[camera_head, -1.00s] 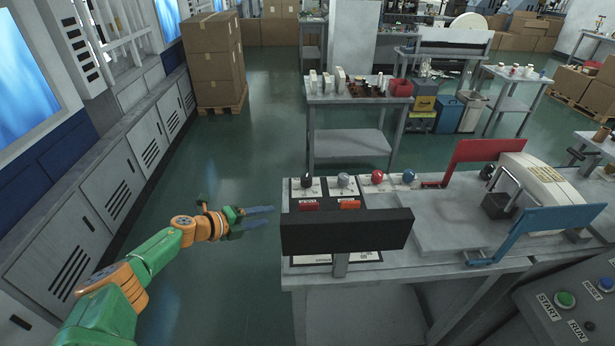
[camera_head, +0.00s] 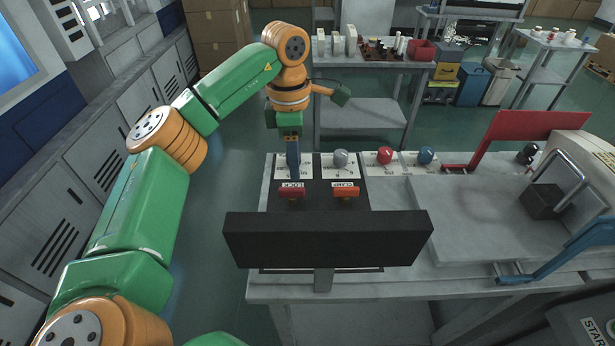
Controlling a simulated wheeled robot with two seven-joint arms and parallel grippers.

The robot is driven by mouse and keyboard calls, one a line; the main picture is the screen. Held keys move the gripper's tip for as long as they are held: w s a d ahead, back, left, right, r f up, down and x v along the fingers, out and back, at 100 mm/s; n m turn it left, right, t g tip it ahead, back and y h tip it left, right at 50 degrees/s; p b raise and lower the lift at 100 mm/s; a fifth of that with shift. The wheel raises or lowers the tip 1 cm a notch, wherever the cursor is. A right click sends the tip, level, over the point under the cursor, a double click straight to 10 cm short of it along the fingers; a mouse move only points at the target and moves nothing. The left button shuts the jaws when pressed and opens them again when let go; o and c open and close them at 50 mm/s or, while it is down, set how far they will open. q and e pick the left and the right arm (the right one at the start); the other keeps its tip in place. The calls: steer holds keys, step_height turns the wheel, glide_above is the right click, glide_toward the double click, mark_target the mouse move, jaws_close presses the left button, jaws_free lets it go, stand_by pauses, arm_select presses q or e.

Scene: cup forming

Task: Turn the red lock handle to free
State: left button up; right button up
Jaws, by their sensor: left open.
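The red lock handle (camera_head: 292,193) sits on the left of the dark panel on the grey machine table. A lock label shows just behind it. My left gripper (camera_head: 294,177) points down, with its blue-grey fingers just behind the lock handle in the picture. It is open, and its fingers line up one behind the other, so the gap does not show. I cannot tell whether they touch the handle. My right gripper is not in view.
A black board (camera_head: 328,238) stands in front of the panel. A grey knob (camera_head: 341,158), a red knob (camera_head: 385,155) and a blue knob (camera_head: 426,155) line the back of the table. A red bracket (camera_head: 525,135) and a blue bracket (camera_head: 560,255) stand to the right.

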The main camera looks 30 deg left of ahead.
mark_target(291, 189)
arm_select(q)
steer(key=f, duration=0.1)
steer(key=s+f+p, duration=0.1)
steer(key=f, duration=0.3)
steer(key=shift+s+a+f+p, duration=0.2)
steer(key=shift+s+a+p, duration=0.15)
steer(key=shift+a, duration=0.05)
steer(key=shift+w+f, duration=0.15)
steer(key=shift+f, duration=0.15)
steer(key=shift+w+d+f, duration=0.1)
steer(key=shift+w+f, duration=0.1)
steer(key=shift+w, duration=0.1)
steer(key=shift+s, duration=0.1)
jaws_close()
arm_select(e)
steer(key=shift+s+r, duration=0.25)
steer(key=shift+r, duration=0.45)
